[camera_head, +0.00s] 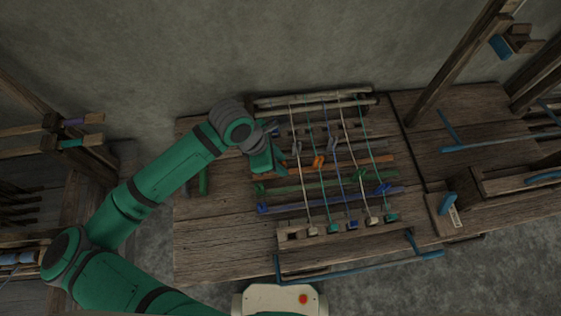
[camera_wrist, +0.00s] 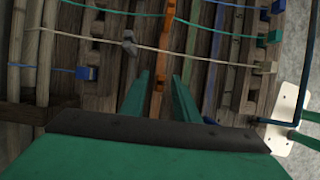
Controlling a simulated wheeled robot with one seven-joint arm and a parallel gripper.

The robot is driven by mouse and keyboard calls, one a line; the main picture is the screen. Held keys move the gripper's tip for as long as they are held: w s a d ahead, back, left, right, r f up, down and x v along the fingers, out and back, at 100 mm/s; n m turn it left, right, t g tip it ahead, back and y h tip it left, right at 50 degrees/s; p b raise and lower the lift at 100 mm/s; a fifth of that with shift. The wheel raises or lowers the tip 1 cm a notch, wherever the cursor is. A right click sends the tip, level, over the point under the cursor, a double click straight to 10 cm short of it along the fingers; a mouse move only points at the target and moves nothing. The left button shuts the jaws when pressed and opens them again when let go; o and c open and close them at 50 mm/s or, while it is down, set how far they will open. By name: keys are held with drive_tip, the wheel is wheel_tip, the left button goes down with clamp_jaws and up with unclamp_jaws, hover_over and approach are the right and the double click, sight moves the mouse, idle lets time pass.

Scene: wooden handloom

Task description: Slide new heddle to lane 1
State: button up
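In the wrist view, my gripper (camera_wrist: 162,78) is open, with a gap between its two green fingers. An orange bar (camera_wrist: 161,62) runs between the fingers. An orange piece (camera_wrist: 157,86), which looks like a heddle, shows in the gap near the bar's end, apart from both fingers. In the head view, my gripper (camera_head: 270,160) is at the left end of the orange bar (camera_head: 365,163), left of the first white thread (camera_head: 304,180). Another orange heddle (camera_head: 319,161) sits at the second, teal thread; it also shows in the wrist view (camera_wrist: 169,12). My gripper hides the bar's left end.
Grey heddles (camera_head: 297,147) stand on a bar behind. A green bar (camera_head: 300,188) and a blue bar (camera_head: 300,205) with their own heddles lie in front. Several threads run to weights on the front beam (camera_head: 290,234). A blue block (camera_wrist: 87,73) is left of the fingers.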

drive_tip(key=v, duration=0.9)
drive_tip(key=shift+r, duration=0.35)
drive_tip(key=shift+s, duration=0.1)
drive_tip(key=shift+a, duration=0.1)
